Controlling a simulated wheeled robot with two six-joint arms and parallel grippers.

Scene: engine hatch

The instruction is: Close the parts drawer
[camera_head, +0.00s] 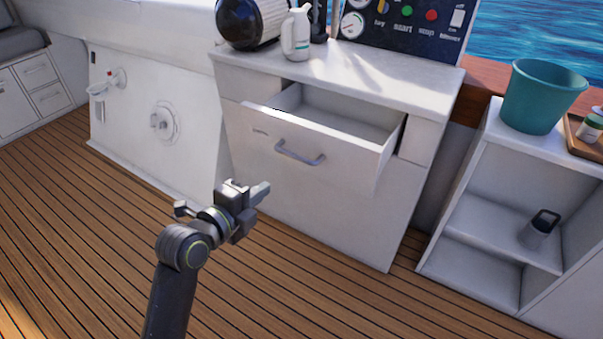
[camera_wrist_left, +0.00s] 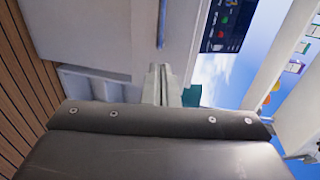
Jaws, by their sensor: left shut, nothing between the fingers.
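The parts drawer (camera_head: 310,150) is white with a grey bar handle (camera_head: 300,153) and stands partly pulled out of the white cabinet (camera_head: 370,215). Its inside looks empty from above. My left gripper (camera_head: 262,191) is shut and empty, in front of and below the drawer front, apart from the handle in the head view. In the left wrist view the shut fingers (camera_wrist_left: 161,85) point toward the cabinet side of the scene, and the blue-grey handle (camera_wrist_left: 161,25) shows above them. My right gripper is not in view.
A white jug (camera_head: 296,35) and a dark round appliance (camera_head: 250,22) stand on the cabinet top. A control panel (camera_head: 405,25) rises behind. At right, a shelf unit (camera_head: 475,225) bears a teal bucket (camera_head: 540,95). The wooden floor (camera_head: 80,230) at left is clear.

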